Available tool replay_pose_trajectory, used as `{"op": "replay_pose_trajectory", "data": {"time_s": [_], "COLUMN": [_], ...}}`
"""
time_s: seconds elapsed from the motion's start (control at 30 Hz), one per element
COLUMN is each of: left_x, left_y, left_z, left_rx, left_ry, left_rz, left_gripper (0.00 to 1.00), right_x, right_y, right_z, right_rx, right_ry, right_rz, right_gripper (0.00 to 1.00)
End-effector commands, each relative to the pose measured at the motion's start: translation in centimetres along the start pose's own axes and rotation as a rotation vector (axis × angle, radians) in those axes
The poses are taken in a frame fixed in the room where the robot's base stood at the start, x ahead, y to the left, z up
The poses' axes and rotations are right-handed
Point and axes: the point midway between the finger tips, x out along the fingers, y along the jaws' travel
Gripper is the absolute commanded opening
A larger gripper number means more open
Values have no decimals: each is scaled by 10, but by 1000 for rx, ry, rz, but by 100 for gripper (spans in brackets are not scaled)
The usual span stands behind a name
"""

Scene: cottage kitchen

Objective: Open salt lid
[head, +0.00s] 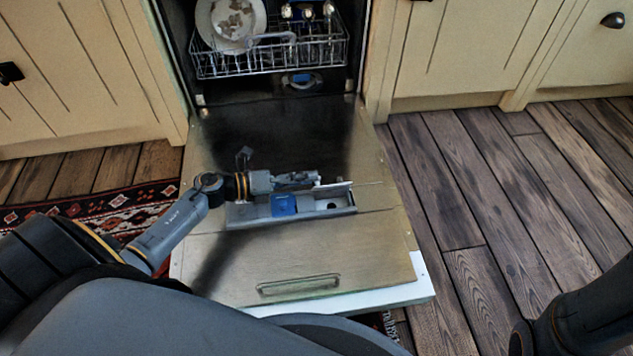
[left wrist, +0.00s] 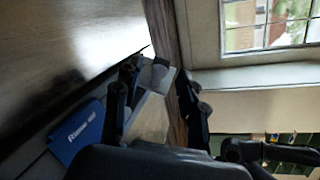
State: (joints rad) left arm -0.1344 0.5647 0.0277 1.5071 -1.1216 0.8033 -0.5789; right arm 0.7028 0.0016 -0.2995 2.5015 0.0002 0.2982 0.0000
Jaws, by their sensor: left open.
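The dispenser (head: 240,213) is set in the inner face of the lowered dishwasher door. It has a blue cover (head: 284,205), which shows with lettering in the left wrist view (left wrist: 78,132), and a small dark round opening at its right. A pale flap (head: 338,188), seemingly the salt lid, stands raised along the dispenser's far edge. My left gripper (head: 312,180) is at the flap's left end. In the left wrist view its open fingers (left wrist: 158,76) stand either side of a pale grey piece; I cannot tell whether they touch it. My right gripper is out of view.
The open dishwasher door (head: 330,260) lies flat, its handle slot near the front edge. A wire rack (head: 265,65) with a plate (head: 230,22) is inside the machine. Cream cabinets flank it. A patterned rug (head: 100,208) lies left; wood floor (head: 500,200) is clear at right.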

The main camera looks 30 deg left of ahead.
Motion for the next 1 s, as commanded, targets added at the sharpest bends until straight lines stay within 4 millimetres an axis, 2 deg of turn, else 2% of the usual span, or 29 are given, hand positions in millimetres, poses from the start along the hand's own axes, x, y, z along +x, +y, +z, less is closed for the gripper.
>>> {"op": "replay_pose_trajectory", "data": {"time_s": [0.03,0.2,0.6,0.8,1.0], "left_x": [10,29,36,35,35], "left_y": [2,1,0,0,0], "left_z": [-1,-1,0,0,0], "left_rx": [3,0,0,0,-2], "left_ry": [-1,0,0,1,1], "left_rz": [-3,-2,0,0,0], "left_gripper": [41,41,41,0,0], "right_x": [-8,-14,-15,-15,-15], "right_y": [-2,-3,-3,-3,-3], "right_z": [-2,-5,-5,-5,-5], "right_rx": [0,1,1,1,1], "right_ry": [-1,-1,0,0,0], "right_rz": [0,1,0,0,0], "right_gripper": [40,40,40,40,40]}}
